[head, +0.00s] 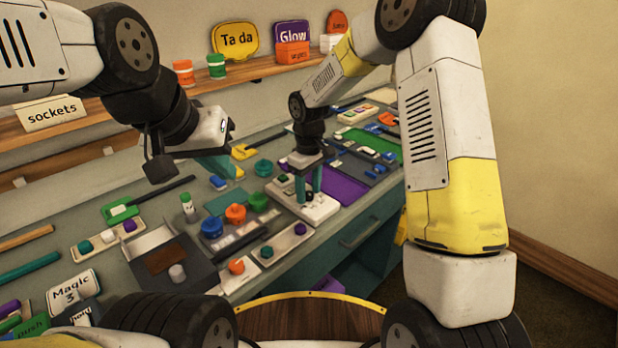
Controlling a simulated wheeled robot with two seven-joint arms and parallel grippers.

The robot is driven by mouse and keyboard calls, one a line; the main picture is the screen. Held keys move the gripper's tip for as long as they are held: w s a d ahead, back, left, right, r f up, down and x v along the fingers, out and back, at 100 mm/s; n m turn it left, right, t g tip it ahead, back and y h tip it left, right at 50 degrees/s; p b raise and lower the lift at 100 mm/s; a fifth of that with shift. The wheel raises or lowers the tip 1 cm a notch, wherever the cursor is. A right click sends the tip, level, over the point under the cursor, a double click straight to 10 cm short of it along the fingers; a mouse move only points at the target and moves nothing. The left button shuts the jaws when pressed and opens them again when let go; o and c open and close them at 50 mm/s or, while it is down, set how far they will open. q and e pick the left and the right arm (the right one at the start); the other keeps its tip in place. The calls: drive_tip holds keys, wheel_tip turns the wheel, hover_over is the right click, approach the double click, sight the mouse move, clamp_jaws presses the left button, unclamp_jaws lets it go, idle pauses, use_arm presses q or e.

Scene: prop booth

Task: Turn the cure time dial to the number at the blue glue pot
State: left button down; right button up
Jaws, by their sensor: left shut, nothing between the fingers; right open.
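A blue pot (212,227), likely the blue glue pot, stands mid-bench beside an orange pot (235,214) and a green pot (258,202). Pale labels lie in front of the pots, but any numbers are too small to read. A white box (318,213) with a small dark knob (309,197), likely the cure time dial, sits to their right. My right gripper (308,188) points down over this box, open, its teal fingers on either side of the knob; contact cannot be told. My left gripper (236,174) is shut and empty, above the bench behind the pots.
A grey tray (195,265) and a board with an orange knob (237,267) lie nearer me. A strip with colored knobs (287,243) lies close in front of the white box. A shelf (260,70) runs along the back wall.

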sight(310, 193)
wheel_tip(310, 193, up, 8)
drive_tip(key=shift+f, duration=0.1)
idle(0.4)
drive_tip(key=shift+d+r, duration=0.15)
drive_tip(key=shift+r, duration=0.1)
drive_tip(key=s+d+r+m+t+y, duration=0.1)
drive_tip(key=s+d+r+m+t, duration=0.3)
drive_tip(key=s+d+r, duration=0.75)
drive_tip(key=s+d+r+m+t, duration=0.1)
drive_tip(key=s+m, duration=0.1)
drive_tip(key=s, duration=0.4)
drive_tip(key=s+d+r+m+t+y, duration=0.1)
drive_tip(key=s+d+r+m, duration=0.1)
drive_tip(key=s, duration=0.5)
drive_tip(key=shift+m, duration=0.7)
drive_tip(key=shift+r, duration=0.1)
idle(0.4)
